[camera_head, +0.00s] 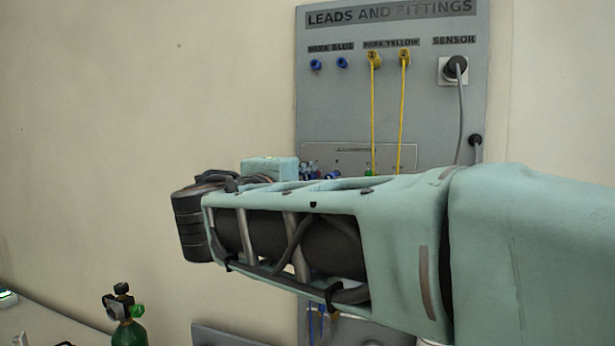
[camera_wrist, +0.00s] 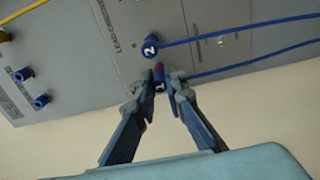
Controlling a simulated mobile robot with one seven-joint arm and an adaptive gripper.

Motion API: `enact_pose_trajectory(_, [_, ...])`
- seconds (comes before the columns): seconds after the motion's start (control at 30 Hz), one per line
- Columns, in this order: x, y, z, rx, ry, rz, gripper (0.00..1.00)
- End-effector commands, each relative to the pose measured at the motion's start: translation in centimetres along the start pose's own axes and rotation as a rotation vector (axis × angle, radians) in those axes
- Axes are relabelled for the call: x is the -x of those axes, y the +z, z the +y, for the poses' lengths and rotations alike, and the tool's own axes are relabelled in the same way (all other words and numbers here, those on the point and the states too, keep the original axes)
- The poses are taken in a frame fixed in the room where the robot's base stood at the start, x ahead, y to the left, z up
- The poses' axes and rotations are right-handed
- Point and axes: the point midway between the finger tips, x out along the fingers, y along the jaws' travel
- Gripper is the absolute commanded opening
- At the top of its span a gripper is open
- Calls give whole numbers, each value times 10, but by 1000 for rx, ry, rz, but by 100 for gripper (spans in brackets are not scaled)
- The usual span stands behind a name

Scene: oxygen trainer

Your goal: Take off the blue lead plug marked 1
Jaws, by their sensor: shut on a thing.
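The blue lead plug marked 1 (camera_wrist: 160,86) sits at the panel in the wrist view, with its blue lead (camera_wrist: 245,66) running off to the right. My gripper (camera_wrist: 162,84) is shut on this plug, one finger on each side. A bit of red shows just beyond the plug, at the panel. I cannot tell whether the plug is still seated. The blue plug marked 2 (camera_wrist: 150,46) sits close beside it, with its own blue lead. In the head view my arm hides the gripper and most of the lower board.
The grey board (camera_head: 310,110) carries two blue park fittings (camera_head: 316,64), yellow plugs (camera_head: 374,58) with hanging yellow leads, and a sensor plug (camera_head: 456,66) with a grey cable. A green bottle (camera_head: 129,334) stands at lower left. Bare wall lies left of the board.

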Motion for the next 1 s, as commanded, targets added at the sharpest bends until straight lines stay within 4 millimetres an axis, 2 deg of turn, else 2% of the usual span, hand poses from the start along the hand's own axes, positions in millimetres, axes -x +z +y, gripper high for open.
enact_pose_trajectory(1.0, [40,0,-1,-1,0,1,0])
